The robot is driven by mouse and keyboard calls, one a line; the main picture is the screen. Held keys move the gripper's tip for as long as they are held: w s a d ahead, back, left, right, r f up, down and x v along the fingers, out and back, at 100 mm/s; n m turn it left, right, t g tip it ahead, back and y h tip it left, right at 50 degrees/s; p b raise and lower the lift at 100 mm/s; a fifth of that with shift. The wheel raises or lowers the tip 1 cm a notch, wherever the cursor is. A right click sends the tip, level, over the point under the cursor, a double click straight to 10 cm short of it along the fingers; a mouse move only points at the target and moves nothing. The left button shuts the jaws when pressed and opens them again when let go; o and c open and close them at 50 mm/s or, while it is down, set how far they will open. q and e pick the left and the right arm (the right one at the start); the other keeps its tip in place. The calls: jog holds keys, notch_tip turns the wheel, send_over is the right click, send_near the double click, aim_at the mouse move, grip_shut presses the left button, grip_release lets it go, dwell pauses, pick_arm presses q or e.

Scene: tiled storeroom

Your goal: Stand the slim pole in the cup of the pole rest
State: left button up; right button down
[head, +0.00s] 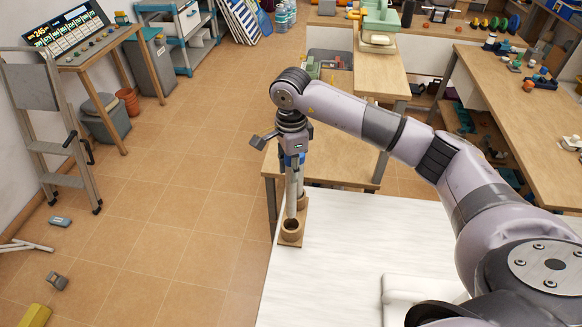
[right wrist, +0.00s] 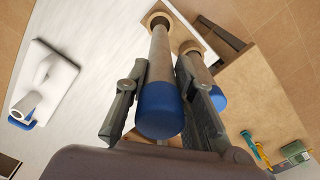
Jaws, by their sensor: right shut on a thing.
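The slim pole (head: 291,190), grey with a blue top end, hangs roughly upright below my right gripper (head: 292,150). In the right wrist view the slim pole (right wrist: 160,75) runs between the two fingers of my right gripper (right wrist: 163,92), which is shut on it. Its lower end is at the mouth of the near cup of the wooden pole rest (head: 291,238); I cannot tell whether it is inside. A second blue-ended pole (right wrist: 217,98) stands in the other cup, partly hidden by a finger. My left gripper is not in view.
The pole rest stands at the left edge of a white table (head: 340,250). A white base (right wrist: 52,80) with a blue-ended cylinder lies on that table. A wooden table (head: 345,165) is just behind. Tiled floor lies open to the left, with a step ladder (head: 50,130).

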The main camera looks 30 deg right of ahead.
aim_at(291, 197)
jog(key=shift+f+b, duration=1.45)
jog(key=shift+f, duration=0.6)
jog(key=shift+b, duration=0.7)
jog(key=shift+f+b, duration=3.1)
jog(key=shift+f, duration=0.45)
jog(key=c, duration=1.3)
grip_release()
notch_tip(291, 197, up, 12)
jog(key=shift+r, duration=0.1)
